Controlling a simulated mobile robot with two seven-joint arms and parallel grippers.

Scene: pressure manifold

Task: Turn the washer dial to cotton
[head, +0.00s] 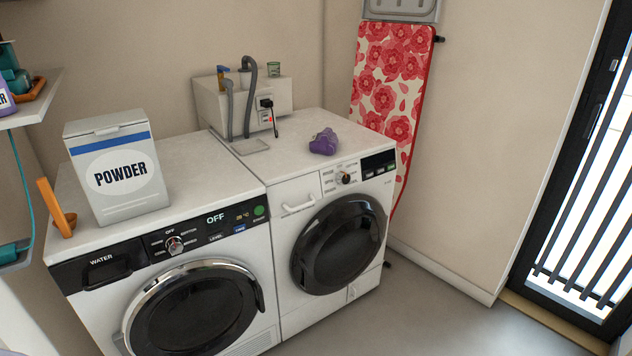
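Two white front-loading machines stand side by side, and I cannot tell for certain which is the washer. The left machine (255,251) has a black panel with a drawer marked WATER, a silver dial (175,245) ringed by small labels, and a display reading OFF. The right machine (285,243) has a white panel with a drawer on its left, a dark-centred dial (345,178) with small labels around it, and a dark display. The labels around both dials are mostly too small to read, so the cotton position is unclear. Neither gripper is in view.
A POWDER box (118,168) and an orange scoop-like item (56,208) stand on the left machine. A purple cloth-like item (323,142) lies on the right machine. A floral ironing board (388,90) leans on the wall. The floor (425,310) in front on the right is clear.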

